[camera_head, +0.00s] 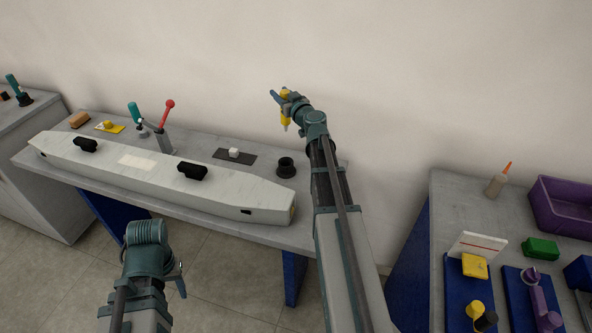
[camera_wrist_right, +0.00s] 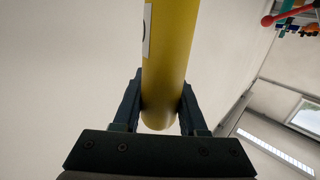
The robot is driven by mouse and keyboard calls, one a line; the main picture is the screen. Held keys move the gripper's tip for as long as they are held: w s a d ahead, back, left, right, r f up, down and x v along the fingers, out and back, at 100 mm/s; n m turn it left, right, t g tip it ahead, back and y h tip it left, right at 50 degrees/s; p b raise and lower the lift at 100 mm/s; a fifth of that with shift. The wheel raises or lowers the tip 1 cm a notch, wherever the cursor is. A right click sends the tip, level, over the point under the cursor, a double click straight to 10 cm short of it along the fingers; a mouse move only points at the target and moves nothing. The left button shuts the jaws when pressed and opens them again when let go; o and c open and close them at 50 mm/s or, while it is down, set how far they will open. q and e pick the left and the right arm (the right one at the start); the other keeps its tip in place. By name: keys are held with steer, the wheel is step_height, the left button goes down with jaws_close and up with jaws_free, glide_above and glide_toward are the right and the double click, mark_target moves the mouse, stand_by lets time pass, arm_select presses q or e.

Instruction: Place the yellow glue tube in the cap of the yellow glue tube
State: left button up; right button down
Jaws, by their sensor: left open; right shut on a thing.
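The yellow glue tube (camera_head: 286,121) is in my right gripper (camera_head: 282,98), held nozzle down in the air above the back of the long grey table. In the right wrist view the tube (camera_wrist_right: 169,60) stands between the two dark fingers of my right gripper (camera_wrist_right: 160,108), which are shut on it. A black round cup with an open top (camera_head: 286,166) stands on the table below and is empty as far as I see; I cannot tell whether it is the tube's cap. My left gripper (camera_head: 180,279) is open, low in front of the table, partly hidden by its wrist.
A long pale case (camera_head: 225,195) with black handles fills the table front. A second table (camera_head: 450,195) at right holds a purple crate (camera_head: 560,208).

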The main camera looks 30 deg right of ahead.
mark_target(286, 122)
steer(key=s+a+f+b, duration=0.1)
steer(key=s+f+b, duration=0.1)
steer(key=f+b, duration=0.4)
steer(key=s+a+f+b, duration=0.2)
steer(key=f+b, duration=0.4)
steer(key=f, duration=0.1)
steer(key=shift+s+f+b, duration=0.3)
steer(key=shift+b, duration=0.05)
steer(key=shift+f, duration=0.1)
steer(key=shift+f, duration=0.15)
steer(key=shift+c, duration=2.2)
jaws_free()
